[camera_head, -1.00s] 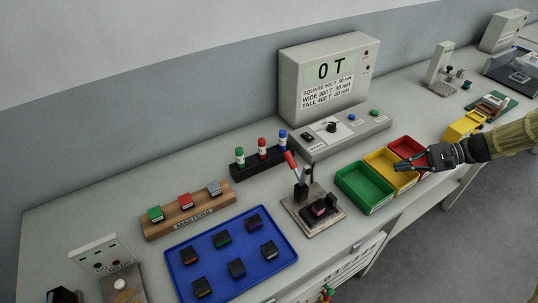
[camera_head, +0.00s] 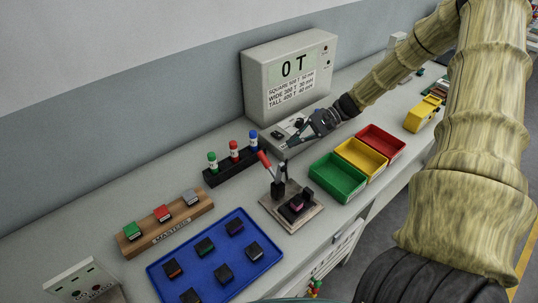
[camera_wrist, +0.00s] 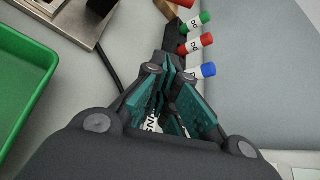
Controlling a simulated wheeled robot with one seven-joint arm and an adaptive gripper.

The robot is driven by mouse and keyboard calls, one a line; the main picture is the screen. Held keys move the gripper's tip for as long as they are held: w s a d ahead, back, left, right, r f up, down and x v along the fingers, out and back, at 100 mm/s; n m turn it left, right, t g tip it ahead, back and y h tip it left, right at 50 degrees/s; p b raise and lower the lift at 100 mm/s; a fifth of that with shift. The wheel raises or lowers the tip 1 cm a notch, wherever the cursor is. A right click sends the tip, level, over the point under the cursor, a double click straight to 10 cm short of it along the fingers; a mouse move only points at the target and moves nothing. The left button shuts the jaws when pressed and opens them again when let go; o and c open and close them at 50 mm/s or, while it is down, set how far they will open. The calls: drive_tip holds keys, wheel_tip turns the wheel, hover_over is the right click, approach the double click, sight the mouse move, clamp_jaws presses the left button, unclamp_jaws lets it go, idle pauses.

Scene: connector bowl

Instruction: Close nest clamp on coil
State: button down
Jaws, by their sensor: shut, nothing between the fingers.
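The nest clamp fixture (camera_head: 318,213) is a base plate with a dark upright clamp and a red handle (camera_head: 264,158) that stands raised and tilted. The coil (camera_head: 297,204), a dark block with a pink top patch, sits in its nest. In the wrist view part of the fixture's plate (camera_wrist: 40,45) shows at upper left; the coil is out of frame. My gripper (camera_head: 289,147) is shut and empty, behind and right of the red handle, apart from it, near the tester's front. Its fingers (camera_wrist: 172,66) also show together in the wrist view.
A rack of green, red and blue vials (camera_head: 233,164) stands close left of my gripper. Green (camera_head: 338,190), yellow and red bins lie right of the fixture. A blue tray (camera_head: 205,228) of dark blocks lies at left. The tester (camera_head: 262,75) stands behind.

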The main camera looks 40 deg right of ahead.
sight(269, 162)
drive_tip(key=x, duration=0.3)
drive_tip(key=p+x, duration=0.1)
drive_tip(key=x, duration=0.1)
drive_tip(key=r+p+x, duration=0.1)
drive_tip(key=x, duration=0.2)
drive_tip(key=shift+s+a, duration=0.15)
drive_tip(key=shift+a, duration=0.45)
drive_tip(key=shift+a+f, duration=0.2)
drive_tip(key=shift+a, duration=0.15)
drive_tip(key=shift+w+a+f, duration=0.25)
drive_tip(key=shift+f, duration=0.2)
drive_tip(key=shift+s+a+r+p, duration=0.1)
drive_tip(key=shift+s+r+p, duration=0.25)
drive_tip(key=shift+r+p, duration=0.3)
drive_tip(key=shift+s+a+r+p, duration=0.1)
drive_tip(key=shift+s+r+p, duration=0.3)
drive_tip(key=shift+r+p, duration=0.2)
drive_tip(key=shift+s+a+r, duration=0.3)
drive_tip(key=shift+a+r, duration=0.1)
